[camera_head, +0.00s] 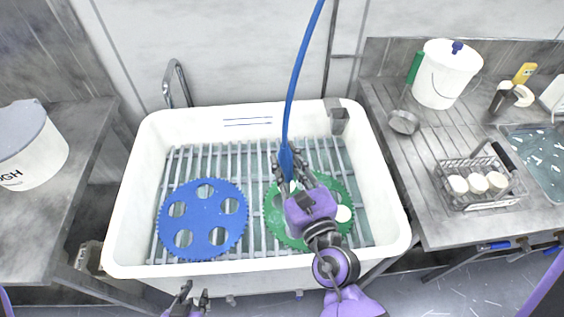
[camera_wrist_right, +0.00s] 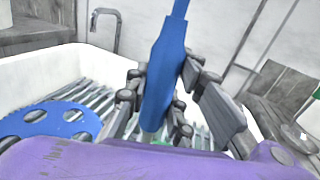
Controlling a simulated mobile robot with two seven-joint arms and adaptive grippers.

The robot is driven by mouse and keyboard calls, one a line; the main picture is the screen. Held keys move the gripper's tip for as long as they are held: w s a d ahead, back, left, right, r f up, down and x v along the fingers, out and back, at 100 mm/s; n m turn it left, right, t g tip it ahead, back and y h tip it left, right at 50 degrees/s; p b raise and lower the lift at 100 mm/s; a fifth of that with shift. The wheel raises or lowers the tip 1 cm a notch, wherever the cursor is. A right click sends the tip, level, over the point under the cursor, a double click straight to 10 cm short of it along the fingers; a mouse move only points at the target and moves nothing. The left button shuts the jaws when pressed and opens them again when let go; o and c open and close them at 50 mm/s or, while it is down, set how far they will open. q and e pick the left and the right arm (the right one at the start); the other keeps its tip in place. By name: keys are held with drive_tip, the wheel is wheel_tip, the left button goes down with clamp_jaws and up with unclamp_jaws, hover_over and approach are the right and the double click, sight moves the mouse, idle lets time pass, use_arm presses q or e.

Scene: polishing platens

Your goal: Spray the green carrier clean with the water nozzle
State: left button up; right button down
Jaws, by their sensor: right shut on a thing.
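The green carrier (camera_head: 275,222) is a toothed disc lying on the grey slatted rack in the white sink. My right gripper (camera_head: 289,168) is above it and hides much of its middle. The right gripper is shut on the blue water nozzle (camera_head: 286,158), whose blue hose runs up out of view. Some white patches show on the carrier's right side. My left gripper (camera_head: 187,298) is in front of the sink at the bottom edge, its fingers apart and empty.
A blue toothed carrier (camera_head: 203,220) lies left of the green one. The sink (camera_head: 130,225) has raised walls, a tap (camera_head: 177,84) behind and a grey holder (camera_head: 339,118) inside. The right counter holds a white bucket (camera_head: 446,80), a ladle and a wire basket (camera_head: 480,186). Another bucket (camera_head: 30,150) stands left.

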drive_tip(key=shift+s+d+f+m, duration=0.1)
drive_tip(key=shift+s+d+m, duration=0.1)
drive_tip(key=shift+s+d, duration=0.4)
drive_tip(key=shift+s+d+m, duration=0.2)
drive_tip(key=shift+s+d, duration=0.1)
drive_tip(key=shift+s, duration=0.55)
use_arm(q)
drive_tip(key=shift+w+b, duration=0.15)
drive_tip(key=shift+b, duration=0.4)
use_arm(e)
drive_tip(key=s+d, duration=0.4)
drive_tip(key=d, duration=0.2)
drive_tip(key=shift+d, duration=0.15)
use_arm(q)
drive_tip(key=shift+d, duration=0.1)
use_arm(e)
drive_tip(key=shift+w, duration=0.1)
